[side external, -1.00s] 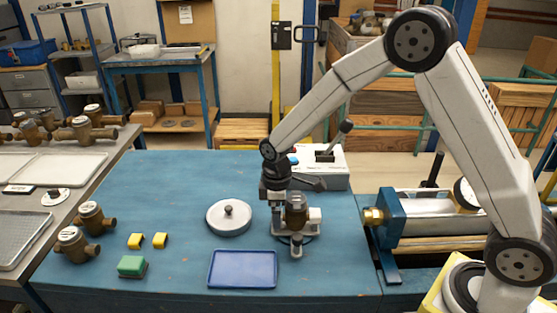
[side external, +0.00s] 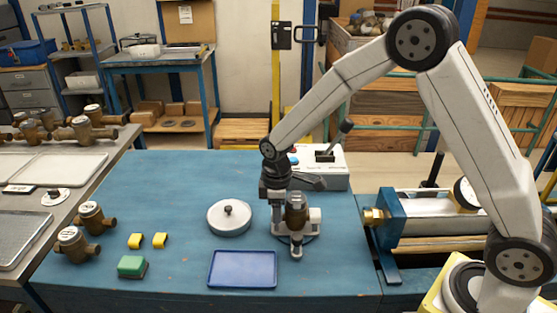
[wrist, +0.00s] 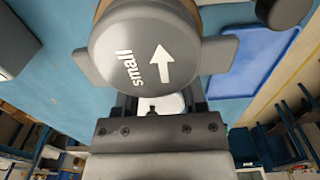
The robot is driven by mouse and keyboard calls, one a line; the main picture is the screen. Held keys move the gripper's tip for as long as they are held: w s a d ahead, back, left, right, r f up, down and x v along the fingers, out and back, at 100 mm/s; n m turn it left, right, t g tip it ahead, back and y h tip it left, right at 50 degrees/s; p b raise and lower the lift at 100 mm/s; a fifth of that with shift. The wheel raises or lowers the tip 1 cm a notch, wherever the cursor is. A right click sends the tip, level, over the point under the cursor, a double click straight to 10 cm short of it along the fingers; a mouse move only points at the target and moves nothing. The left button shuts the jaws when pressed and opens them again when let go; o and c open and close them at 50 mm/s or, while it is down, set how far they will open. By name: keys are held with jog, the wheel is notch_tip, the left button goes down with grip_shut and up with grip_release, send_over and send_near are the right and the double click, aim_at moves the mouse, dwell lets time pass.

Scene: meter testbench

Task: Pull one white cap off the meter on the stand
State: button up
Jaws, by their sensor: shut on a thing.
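The meter (side external: 296,214) stands upright on the stand (side external: 314,219) on the blue table. In the wrist view its dark round lid (wrist: 155,50) reads "small" with a white arrow. My gripper (side external: 274,216) is low beside the meter's left side, level with its pipe end. In the wrist view my gripper (wrist: 160,98) has a finger on each side of the line under the lid, shut on the white cap at that pipe end. The cap is mostly hidden by the lid and fingers. I cannot tell whether it is still seated.
A white round cover with a dark knob (side external: 229,217) lies left of the stand. A blue tray (side external: 242,270) is in front. A control box (side external: 330,166) stands behind, a blue clamp (side external: 393,245) to the right. Yellow blocks and a green block (side external: 132,266) lie left.

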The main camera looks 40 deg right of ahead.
jog(key=shift+r, duration=1.75)
jog(key=shift+r, duration=2.1)
jog(key=shift+a, duration=0.1)
